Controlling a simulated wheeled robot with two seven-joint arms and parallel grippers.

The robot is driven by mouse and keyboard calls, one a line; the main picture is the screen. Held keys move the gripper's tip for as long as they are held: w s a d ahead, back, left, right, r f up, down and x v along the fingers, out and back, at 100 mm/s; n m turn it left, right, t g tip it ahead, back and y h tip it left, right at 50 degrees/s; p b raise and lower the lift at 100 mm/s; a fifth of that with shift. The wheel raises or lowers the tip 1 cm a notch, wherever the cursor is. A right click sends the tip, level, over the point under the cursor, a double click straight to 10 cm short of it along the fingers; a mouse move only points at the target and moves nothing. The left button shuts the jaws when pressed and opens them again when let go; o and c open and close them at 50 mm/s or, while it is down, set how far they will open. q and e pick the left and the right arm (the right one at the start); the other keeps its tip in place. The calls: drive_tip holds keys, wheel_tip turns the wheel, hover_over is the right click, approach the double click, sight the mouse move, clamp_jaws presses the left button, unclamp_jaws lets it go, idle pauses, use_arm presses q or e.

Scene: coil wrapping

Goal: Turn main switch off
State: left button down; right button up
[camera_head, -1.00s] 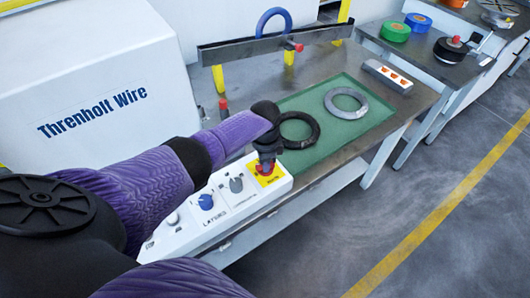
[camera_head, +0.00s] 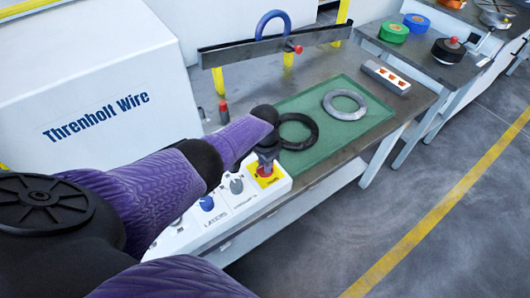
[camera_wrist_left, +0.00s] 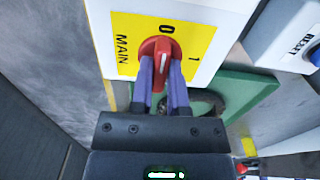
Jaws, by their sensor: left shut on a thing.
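The main switch is a red knob (camera_wrist_left: 161,50) on a yellow plate (camera_wrist_left: 127,42) marked MAIN, 0 and 1 in the left wrist view. In the head view the yellow plate (camera_head: 266,181) is at the far end of the white control panel (camera_head: 233,208). My left gripper (camera_wrist_left: 163,77) is shut on the knob, with one finger on each side of it. The left gripper (camera_head: 266,160) also shows in the head view, pointing down at the plate and covering part of the knob. I cannot tell exactly which mark the knob points to. My right gripper is not in view.
Blue (camera_head: 206,203) and grey (camera_head: 236,186) knobs sit close by on the panel. A green mat (camera_head: 362,131) beyond it holds a black ring (camera_head: 297,131) and a grey ring (camera_head: 345,104). A big white Threnholt Wire machine (camera_head: 90,90) stands at the left.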

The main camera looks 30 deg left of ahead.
use_arm(q)
drive_tip(key=c, duration=0.6)
unclamp_jaws()
wheel_tip(320, 180, up, 10)
drive_tip(key=p, duration=0.6)
